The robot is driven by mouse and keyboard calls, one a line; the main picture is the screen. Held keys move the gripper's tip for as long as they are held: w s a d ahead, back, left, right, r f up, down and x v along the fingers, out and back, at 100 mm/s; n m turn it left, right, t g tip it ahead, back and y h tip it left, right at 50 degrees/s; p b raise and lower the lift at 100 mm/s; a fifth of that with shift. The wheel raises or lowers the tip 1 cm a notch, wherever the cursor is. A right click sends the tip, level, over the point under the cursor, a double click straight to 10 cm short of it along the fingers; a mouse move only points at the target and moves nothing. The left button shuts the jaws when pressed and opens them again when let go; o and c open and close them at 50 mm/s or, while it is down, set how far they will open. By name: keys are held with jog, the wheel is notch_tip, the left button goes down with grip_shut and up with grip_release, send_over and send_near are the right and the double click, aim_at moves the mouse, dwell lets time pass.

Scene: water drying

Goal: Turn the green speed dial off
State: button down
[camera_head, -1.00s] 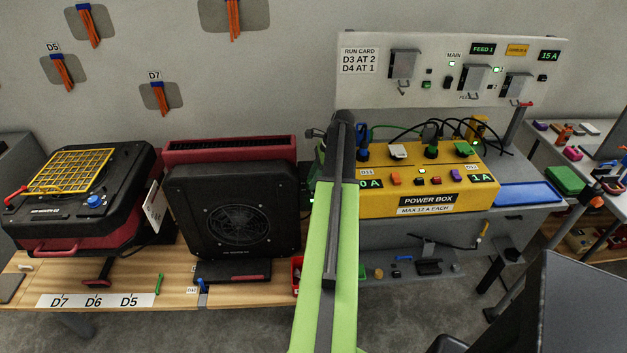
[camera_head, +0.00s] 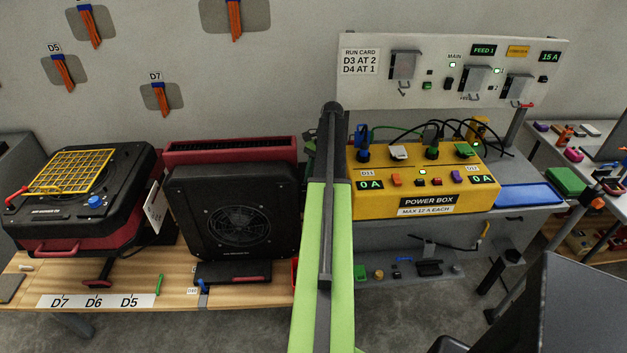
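I cannot make out a green speed dial for certain. A black fan unit (camera_head: 236,212) with a round grille stands in the middle of the bench, and my arm hides the area just right of it. The yellow power box (camera_head: 400,203) stands right of my arm, with green pieces on top, one round (camera_head: 432,153) and one squarish (camera_head: 465,150). Both of its displays read 0 A. My green and black arm reaches up between the fan unit and the power box. My gripper is hidden behind the arm's far end, so its fingers do not show.
A second black and red machine with a yellow grille (camera_head: 75,171) and a blue dial (camera_head: 95,202) stands at left. A red ribbed unit (camera_head: 230,150) stands behind the fan. Black and green cables run behind the power box. A blue tray (camera_head: 528,195) lies right.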

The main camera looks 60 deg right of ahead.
dwell(0.3)
jog(key=c, duration=1)
grip_release()
jog(key=shift+o, duration=0.2)
jog(key=p+v, duration=1.6)
jog(key=v, duration=0.1)
jog(key=shift+r, duration=0.25)
jog(key=shift+w, duration=0.1)
